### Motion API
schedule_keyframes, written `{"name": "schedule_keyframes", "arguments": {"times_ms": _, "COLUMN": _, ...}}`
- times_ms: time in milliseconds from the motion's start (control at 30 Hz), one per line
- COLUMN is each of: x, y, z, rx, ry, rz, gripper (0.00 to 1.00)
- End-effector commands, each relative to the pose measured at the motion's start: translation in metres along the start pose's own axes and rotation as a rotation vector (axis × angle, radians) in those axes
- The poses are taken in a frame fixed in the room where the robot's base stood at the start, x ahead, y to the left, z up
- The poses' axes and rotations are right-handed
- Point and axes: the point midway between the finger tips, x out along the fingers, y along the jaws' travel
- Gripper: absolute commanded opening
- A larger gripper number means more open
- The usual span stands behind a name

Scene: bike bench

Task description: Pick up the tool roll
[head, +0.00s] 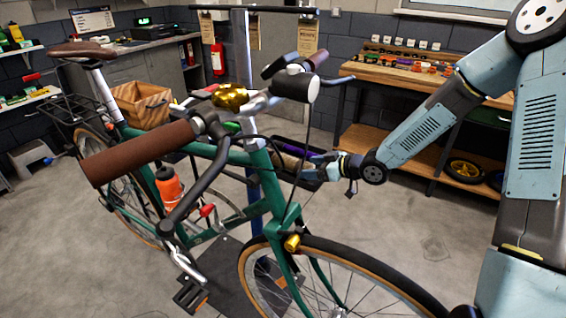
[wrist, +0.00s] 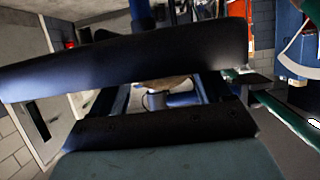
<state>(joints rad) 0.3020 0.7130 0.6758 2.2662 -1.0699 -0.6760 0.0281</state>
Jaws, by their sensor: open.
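A tan, rolled-looking thing (head: 289,162), probably the tool roll, lies in a dark tray (head: 307,183) on the bike stand behind the handlebar. The bike's frame and cables hide part of it. My gripper (head: 317,164) is at the right side of this tray, close to the tan thing. In the wrist view my gripper (wrist: 165,92) shows two dark jaws with a gap between them. A small tan patch (wrist: 166,84) and a blue part show through the gap. I cannot tell whether the jaws touch the roll.
A green bicycle (head: 262,204) fills the middle, its brown grip (head: 138,153) nearest. A wooden workbench (head: 385,75) stands at the back right. Floor at the right is clear.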

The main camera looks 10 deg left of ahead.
Motion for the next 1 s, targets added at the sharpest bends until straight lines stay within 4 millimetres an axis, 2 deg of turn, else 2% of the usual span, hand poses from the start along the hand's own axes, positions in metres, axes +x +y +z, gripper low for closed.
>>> {"name": "schedule_keyframes", "arguments": {"times_ms": 100, "x": 0.015, "y": -0.001, "z": 0.0, "rx": 0.001, "ry": 0.0, "rz": -0.002, "gripper": 0.78}}
{"name": "schedule_keyframes", "arguments": {"times_ms": 200, "x": 0.022, "y": 0.0, "z": 0.0, "rx": 0.0, "ry": 0.001, "rz": -0.001, "gripper": 0.78}}
{"name": "schedule_keyframes", "arguments": {"times_ms": 467, "x": 0.024, "y": 0.0, "z": 0.0, "rx": 0.0, "ry": 0.0, "rz": 0.0, "gripper": 0.78}}
{"name": "schedule_keyframes", "arguments": {"times_ms": 1000, "x": 0.024, "y": 0.0, "z": 0.0, "rx": 0.0, "ry": 0.0, "rz": -0.001, "gripper": 0.28}}
